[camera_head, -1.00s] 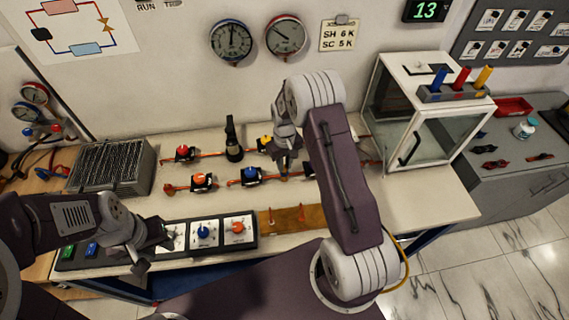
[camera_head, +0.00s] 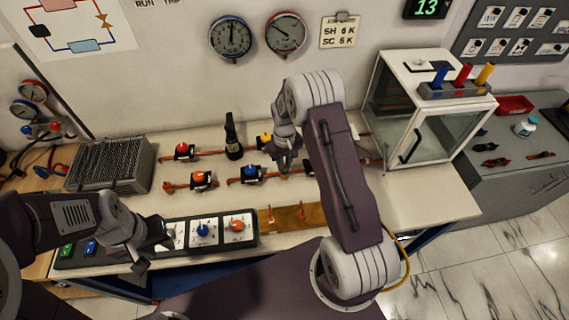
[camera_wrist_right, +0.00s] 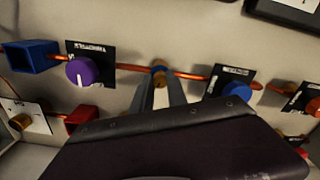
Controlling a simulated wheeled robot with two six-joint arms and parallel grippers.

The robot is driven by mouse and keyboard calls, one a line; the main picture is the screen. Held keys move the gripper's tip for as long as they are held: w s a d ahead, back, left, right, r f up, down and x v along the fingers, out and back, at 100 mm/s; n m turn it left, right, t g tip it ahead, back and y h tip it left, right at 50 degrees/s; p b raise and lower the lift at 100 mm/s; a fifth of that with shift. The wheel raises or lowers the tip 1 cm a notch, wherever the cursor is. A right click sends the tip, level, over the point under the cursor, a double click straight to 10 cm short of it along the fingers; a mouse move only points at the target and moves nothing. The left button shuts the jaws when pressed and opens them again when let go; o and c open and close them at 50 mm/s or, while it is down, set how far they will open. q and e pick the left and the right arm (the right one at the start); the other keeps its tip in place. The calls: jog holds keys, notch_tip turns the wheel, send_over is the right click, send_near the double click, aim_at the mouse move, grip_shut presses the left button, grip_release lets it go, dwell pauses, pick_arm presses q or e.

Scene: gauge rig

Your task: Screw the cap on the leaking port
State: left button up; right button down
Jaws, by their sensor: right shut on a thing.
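My right gripper (camera_head: 285,167) is over the copper pipe line on the bench. In the right wrist view its two fingers (camera_wrist_right: 161,92) are shut on a small brass cap (camera_wrist_right: 161,82). The cap is at the copper pipe (camera_wrist_right: 190,75), by a small bluish ring (camera_wrist_right: 158,68); whether it is seated on a port cannot be told. In the head view my right arm and fingers mostly hide this spot. No leak is visible.
A purple-knobbed valve (camera_wrist_right: 80,72) and a blue-knobbed valve (camera_wrist_right: 236,92) flank the right gripper. A finned block (camera_head: 108,165) stands at the left, a glass-fronted cabinet (camera_head: 440,125) at the right. The bench's front right (camera_head: 430,200) is clear.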

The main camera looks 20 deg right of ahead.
dwell(0.5)
jog(key=m, duration=0.3)
jog(key=shift+m+p, duration=0.3)
jog(key=shift+m, duration=0.8)
jog(key=shift+m, duration=0.7)
jog(key=m, duration=0.3)
jog(key=shift+m, duration=0.4)
jog(key=shift+m+p, duration=0.35)
jog(key=shift+m, duration=0.55)
jog(key=m, duration=0.3)
